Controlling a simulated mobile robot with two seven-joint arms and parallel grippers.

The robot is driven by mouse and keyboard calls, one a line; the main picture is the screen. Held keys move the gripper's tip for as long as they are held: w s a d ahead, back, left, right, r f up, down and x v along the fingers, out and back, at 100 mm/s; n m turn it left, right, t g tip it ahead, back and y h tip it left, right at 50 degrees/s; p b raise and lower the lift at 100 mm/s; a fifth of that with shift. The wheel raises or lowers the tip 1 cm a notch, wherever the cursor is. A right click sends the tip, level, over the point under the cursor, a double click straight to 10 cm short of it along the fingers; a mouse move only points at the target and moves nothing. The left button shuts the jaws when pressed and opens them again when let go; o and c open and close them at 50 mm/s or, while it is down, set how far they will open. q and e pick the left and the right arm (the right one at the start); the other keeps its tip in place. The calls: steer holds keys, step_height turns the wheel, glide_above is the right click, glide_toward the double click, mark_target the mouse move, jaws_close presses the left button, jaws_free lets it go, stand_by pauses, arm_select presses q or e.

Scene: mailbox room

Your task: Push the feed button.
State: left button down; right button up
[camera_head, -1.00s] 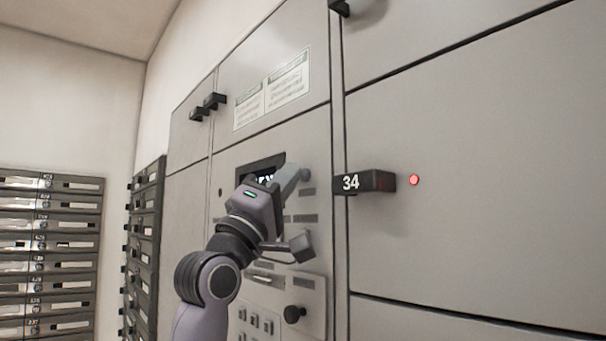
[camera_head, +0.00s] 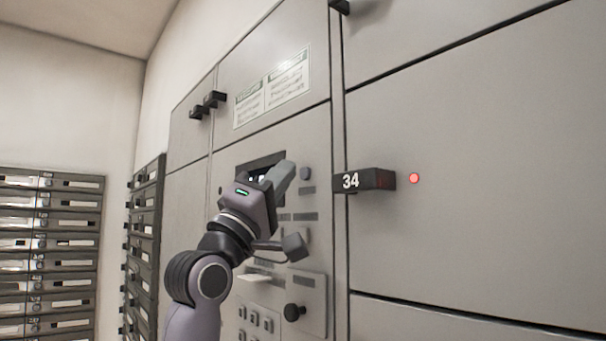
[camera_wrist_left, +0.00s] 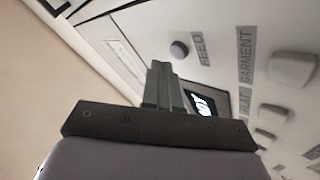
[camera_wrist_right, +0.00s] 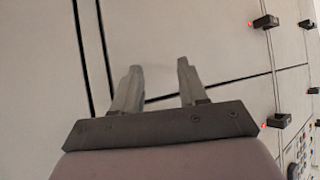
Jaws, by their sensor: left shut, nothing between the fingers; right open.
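The feed button (camera_wrist_left: 179,49) is a small round grey knob beside its FEED label (camera_wrist_left: 202,48) in the left wrist view. In the head view it appears as a small dark round knob (camera_head: 305,173) right of the panel's screen (camera_head: 262,167). My left gripper (camera_head: 287,172) is shut and empty, its fingertips just left of the knob, partly over the screen. In the left wrist view the shut fingers (camera_wrist_left: 160,78) stand a little below and left of the button, apart from it in the picture. My right gripper (camera_wrist_right: 158,75) is open and empty, before grey locker doors.
More buttons (camera_wrist_left: 292,68) labelled GARMENT and FLAT lie close by. A dark knob (camera_head: 294,312) and a keypad (camera_head: 254,322) are lower on the panel. A black handle numbered 34 (camera_head: 363,181) sticks out to the right, with a red light (camera_head: 414,178) beside it.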

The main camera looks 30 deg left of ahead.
arm_select(q)
steer(key=shift+s, duration=0.1)
steer(key=s, duration=0.1)
steer(key=s+a, duration=0.1)
steer(key=s, duration=0.1)
steer(key=s+a, duration=0.1)
steer(key=shift+s, duration=0.25)
stand_by(0.3)
steer(key=shift+f, duration=0.1)
stand_by(0.3)
